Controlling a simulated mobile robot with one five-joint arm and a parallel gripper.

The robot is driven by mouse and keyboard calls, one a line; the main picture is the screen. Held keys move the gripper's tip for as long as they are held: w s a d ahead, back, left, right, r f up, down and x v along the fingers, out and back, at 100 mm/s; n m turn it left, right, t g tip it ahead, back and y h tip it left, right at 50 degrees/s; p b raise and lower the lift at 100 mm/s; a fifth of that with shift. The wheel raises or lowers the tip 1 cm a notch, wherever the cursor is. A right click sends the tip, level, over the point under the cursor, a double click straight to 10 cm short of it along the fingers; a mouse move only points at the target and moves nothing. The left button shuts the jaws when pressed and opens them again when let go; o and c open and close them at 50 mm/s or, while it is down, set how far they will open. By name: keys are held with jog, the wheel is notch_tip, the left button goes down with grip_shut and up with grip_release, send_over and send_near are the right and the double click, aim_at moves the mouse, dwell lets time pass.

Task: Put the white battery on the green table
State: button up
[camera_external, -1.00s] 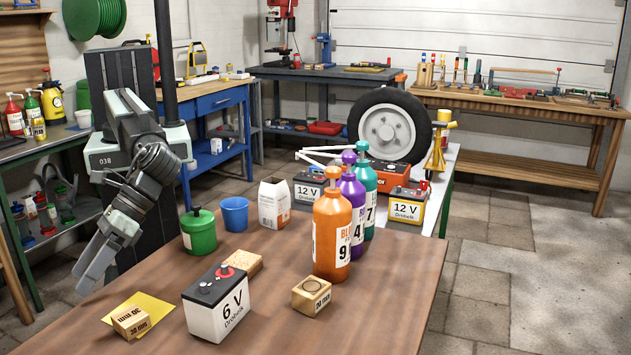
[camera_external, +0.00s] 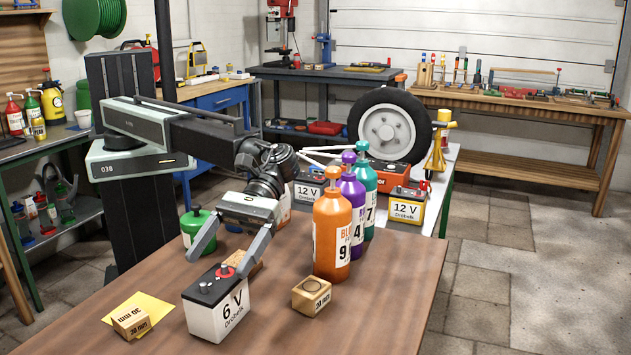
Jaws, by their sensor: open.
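The white battery (camera_external: 222,315), marked 6 V with a dark top and a red cap, stands upright on the brown table (camera_external: 395,275). My gripper (camera_external: 219,264) is open and points down over the battery's top. Its fingers are spread to the left and right of the upper end, and nothing is held. I cannot tell whether a finger touches the battery. A table with a pale top and a green leg (camera_external: 447,190) stands behind the bottles; most of its top is hidden.
Orange (camera_external: 332,240), purple and teal bottles stand right of my gripper. Wooden blocks (camera_external: 312,296) (camera_external: 131,321) lie near the battery. A green canister (camera_external: 196,226) is behind it. The back table holds a wheel (camera_external: 388,127), a yellow battery (camera_external: 406,210) and a 12 V battery (camera_external: 308,191).

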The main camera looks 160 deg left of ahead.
aim_at(222, 271)
notch_tip(222, 271, down, 4)
jog(key=b, duration=0.3)
jog(key=shift+r, duration=0.2)
jog(key=x, duration=0.3)
jog(key=shift+r+b, duration=0.15)
jog(key=shift+b, duration=0.15)
jog(key=shift+r, duration=0.1)
jog(key=shift+c, duration=0.4)
grip_shut()
